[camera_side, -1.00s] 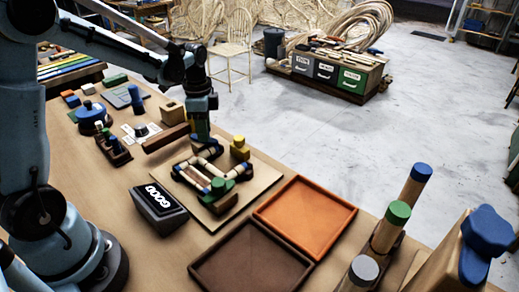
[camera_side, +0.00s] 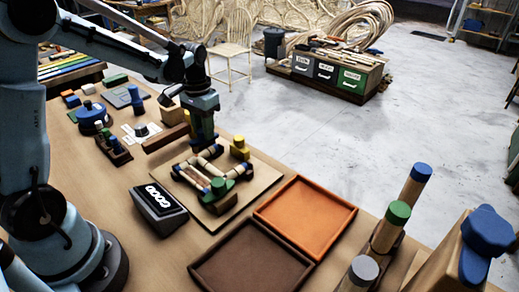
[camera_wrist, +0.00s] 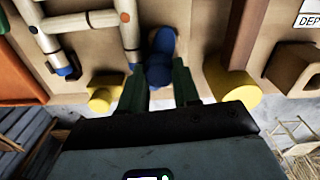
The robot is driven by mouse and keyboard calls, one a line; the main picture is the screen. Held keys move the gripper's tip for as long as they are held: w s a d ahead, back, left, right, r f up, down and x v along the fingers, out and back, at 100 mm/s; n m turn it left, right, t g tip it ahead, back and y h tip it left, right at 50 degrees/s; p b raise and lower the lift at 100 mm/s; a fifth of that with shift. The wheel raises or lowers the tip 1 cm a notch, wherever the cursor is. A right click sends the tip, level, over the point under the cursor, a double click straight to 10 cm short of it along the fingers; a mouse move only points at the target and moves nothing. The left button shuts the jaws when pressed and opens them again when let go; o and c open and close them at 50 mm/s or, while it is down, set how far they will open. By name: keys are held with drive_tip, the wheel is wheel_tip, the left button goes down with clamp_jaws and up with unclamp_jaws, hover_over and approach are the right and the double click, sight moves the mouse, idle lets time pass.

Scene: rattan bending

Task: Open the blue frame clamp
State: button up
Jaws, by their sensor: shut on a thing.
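The blue frame clamp (camera_wrist: 160,68) is in the upper middle of the wrist view, beside the pale rattan frame (camera_wrist: 82,22). My gripper (camera_wrist: 160,84) has its two dark green fingers on either side of the clamp's blue knob and is shut on it. In the side view my gripper (camera_side: 206,146) points down at the far edge of the rattan frame (camera_side: 190,178), where it hides most of the blue clamp. The frame lies on a wooden board (camera_side: 262,172).
A yellow clamp (camera_side: 240,149) stands right of my gripper and a green one (camera_side: 219,186) is at the near side. A display box (camera_side: 158,207) is at the left. Orange (camera_side: 345,207) and brown (camera_side: 203,268) trays lie in front and look empty.

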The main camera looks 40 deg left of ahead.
drive_tip(key=shift+n, duration=1.5)
drive_tip(key=o, duration=1.1)
drive_tip(key=shift+c, duration=0.2)
drive_tip(key=shift+r, duration=0.1)
wheel_tip(320, 180, up, 12)
drive_tip(key=s+d+f+m+t, duration=0.4)
drive_tip(key=s+d+t, duration=0.3)
drive_tip(key=s+d, duration=0.3)
drive_tip(key=shift+d+f, duration=0.2)
drive_tip(key=shift+d, duration=0.65)
